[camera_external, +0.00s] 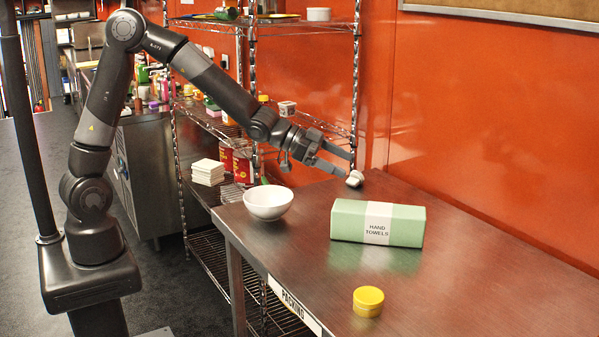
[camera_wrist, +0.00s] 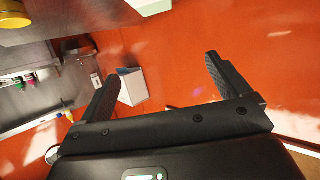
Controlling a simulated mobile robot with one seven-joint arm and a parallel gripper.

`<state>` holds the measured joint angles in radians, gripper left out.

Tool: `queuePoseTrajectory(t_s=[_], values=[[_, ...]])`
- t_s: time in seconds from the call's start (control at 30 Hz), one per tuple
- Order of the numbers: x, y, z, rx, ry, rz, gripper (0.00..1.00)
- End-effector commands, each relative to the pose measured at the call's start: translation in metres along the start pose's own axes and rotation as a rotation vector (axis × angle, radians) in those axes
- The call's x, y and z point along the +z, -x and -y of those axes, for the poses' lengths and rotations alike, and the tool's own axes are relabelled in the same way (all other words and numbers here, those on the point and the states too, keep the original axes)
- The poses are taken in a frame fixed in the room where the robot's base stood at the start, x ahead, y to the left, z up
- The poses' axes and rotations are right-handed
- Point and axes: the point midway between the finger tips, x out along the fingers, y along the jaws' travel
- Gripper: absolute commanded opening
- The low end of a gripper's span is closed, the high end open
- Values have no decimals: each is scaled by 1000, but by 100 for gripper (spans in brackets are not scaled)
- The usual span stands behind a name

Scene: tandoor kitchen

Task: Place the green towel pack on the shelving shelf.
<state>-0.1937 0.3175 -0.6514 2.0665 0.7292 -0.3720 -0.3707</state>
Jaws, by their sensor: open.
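The green towel pack (camera_external: 345,219), a long box with a white "HAND TOWELS" band, lies flat on the steel table (camera_external: 460,275). Part of a pale green box, likely the same pack, shows at the top edge of the wrist view (camera_wrist: 152,6). My gripper (camera_external: 347,165) is open, above the table behind the pack and apart from it. Its two spread fingers also show in the wrist view (camera_wrist: 161,68). The wire shelving (camera_external: 355,75) stands behind the table, with a top shelf (camera_external: 290,24), a loaded middle shelf (camera_external: 212,124) and lower shelves.
White stacked items (camera_external: 208,172) and red tins sit on a lower shelf. An orange wall (camera_external: 480,120) borders the table.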

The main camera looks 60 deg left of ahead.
Motion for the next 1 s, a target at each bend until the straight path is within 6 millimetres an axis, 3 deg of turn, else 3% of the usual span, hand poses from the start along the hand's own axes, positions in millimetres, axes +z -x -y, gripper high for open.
queuePoseTrajectory(t_s=[0.2, 0.3, 0.63, 1.0], values=[[46, -19, -1, 2, 4, 3, 94], [54, -25, -1, 1, 3, 0, 94], [56, -69, -1, 1, 4, -2, 94], [64, -99, -1, 1, 5, 0, 94]])
